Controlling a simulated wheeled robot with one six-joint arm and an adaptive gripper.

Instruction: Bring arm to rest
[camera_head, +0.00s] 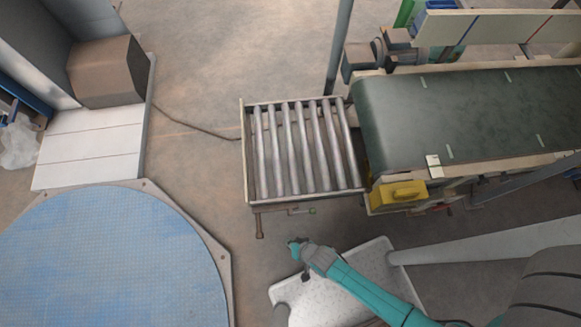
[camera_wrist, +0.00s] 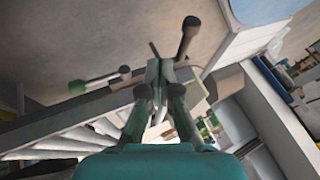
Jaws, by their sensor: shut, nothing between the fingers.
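My teal arm reaches in from the lower right of the head view, and my gripper (camera_head: 297,245) is at its end. The gripper hangs just in front of the roller table (camera_head: 248,160), near the upper left corner of a pale speckled plate (camera_head: 345,290). In the wrist view my gripper's fingers (camera_wrist: 160,68) are together with nothing between them. Beyond the fingertips a brown lever (camera_wrist: 186,38) and a green-tipped handle (camera_wrist: 97,80) show on the roller table's side. In the head view the lever (camera_head: 260,225) and green-tipped handle (camera_head: 300,211) look apart from the gripper.
A green belt conveyor (camera_head: 450,110) with a yellow box (camera_head: 397,195) stands right of the rollers. A blue round platform (camera_head: 100,265) lies at lower left. A grey post (camera_head: 455,245) crosses right of my arm. Bare floor lies between platform and rollers.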

